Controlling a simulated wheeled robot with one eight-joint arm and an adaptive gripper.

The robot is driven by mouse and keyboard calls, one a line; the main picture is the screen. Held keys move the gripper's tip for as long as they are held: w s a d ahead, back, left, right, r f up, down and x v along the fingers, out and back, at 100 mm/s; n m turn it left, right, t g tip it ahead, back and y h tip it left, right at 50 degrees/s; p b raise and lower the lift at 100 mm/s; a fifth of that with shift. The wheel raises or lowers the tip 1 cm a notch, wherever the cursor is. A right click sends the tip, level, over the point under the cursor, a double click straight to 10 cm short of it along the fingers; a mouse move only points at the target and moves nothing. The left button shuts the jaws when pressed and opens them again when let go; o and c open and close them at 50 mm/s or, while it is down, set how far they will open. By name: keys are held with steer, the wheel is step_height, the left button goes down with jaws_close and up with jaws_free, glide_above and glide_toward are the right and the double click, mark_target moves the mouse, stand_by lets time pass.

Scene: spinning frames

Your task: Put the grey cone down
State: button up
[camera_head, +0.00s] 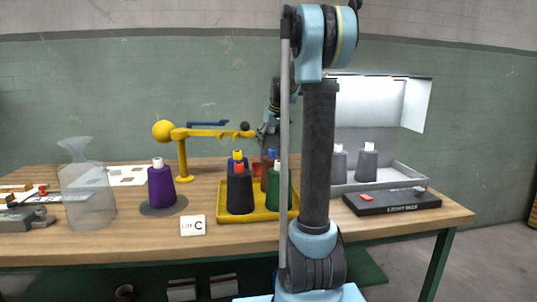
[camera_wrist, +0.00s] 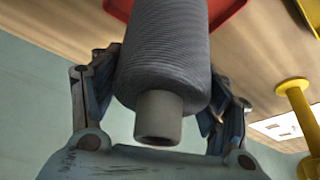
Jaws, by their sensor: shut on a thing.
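In the wrist view my gripper (camera_wrist: 165,92) is shut on a grey cone (camera_wrist: 165,50), one finger on each side. The cone's ridged thread body fills the upper middle and its narrow grey tip points toward the camera. Part of a red tray (camera_wrist: 228,14) shows beyond the cone, above a wood surface. I cannot tell whether the cone touches anything. In the head view my gripper (camera_head: 268,132) is partly hidden behind my arm, over the back of the table; the held cone cannot be made out there.
A purple cone (camera_head: 161,187) stands on a grey disc. A yellow stand (camera_head: 183,165) with a ball rises behind it. Two grey cones (camera_head: 367,162) stand in a lit booth (camera_head: 410,182). A clear vessel (camera_head: 88,195) stands left.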

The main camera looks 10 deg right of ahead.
mark_target(273, 134)
steer(key=shift+f, duration=2.4)
steer(key=o, duration=1.5)
steer(key=shift+a, duration=0.1)
steer(key=v, duration=1.2)
steer(key=shift+s, duration=0.1)
steer(key=shift+s, duration=0.1)
